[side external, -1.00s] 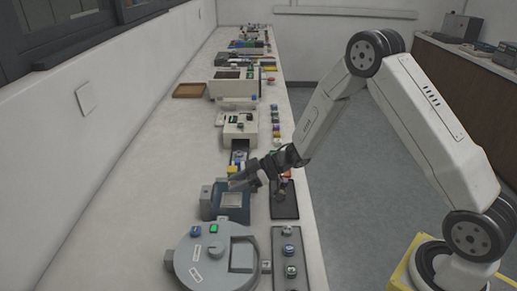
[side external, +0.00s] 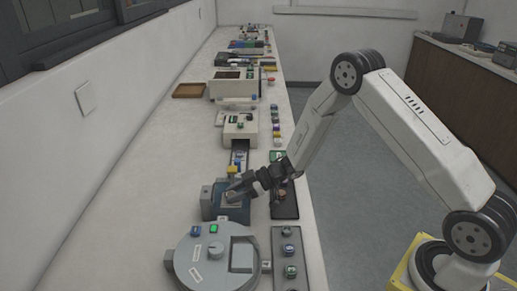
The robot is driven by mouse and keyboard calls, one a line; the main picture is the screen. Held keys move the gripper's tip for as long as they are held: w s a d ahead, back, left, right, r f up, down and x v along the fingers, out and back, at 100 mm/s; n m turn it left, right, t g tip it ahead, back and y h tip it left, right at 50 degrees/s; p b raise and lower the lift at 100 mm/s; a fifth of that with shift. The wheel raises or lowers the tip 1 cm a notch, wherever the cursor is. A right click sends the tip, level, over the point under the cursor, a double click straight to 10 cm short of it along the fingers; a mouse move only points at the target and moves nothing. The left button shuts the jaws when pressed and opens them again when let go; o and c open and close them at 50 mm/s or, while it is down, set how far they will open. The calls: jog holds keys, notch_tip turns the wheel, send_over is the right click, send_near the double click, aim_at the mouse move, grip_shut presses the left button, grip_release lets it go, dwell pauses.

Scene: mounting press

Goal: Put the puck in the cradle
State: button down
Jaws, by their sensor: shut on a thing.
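My gripper (side external: 235,193) is shut, with its fingertips low over the top of a blue box-shaped press (side external: 237,216). The puck is between the fingers, too small and too covered by them to make out clearly. The pale square recess on top of the press appears to be the cradle (side external: 232,205). The fingers cover part of it, and I cannot tell whether the puck touches it.
A round grey machine (side external: 190,262) with a lid stands just in front of the press. A dark tray (side external: 288,212) with small round pieces lies to its right. Several other machines line the bench behind. The bench's left side (side external: 130,200) is clear.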

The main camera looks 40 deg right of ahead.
jog(key=shift+f, duration=0.1)
jog(key=shift+c, duration=1.6)
grip_release()
jog(key=shift+d+r, duration=0.15)
jog(key=shift+r, duration=0.05)
jog(key=v, duration=1.1)
jog(key=shift+s+d, duration=0.25)
jog(key=shift+w+r, duration=0.1)
jog(key=shift+r, duration=0.1)
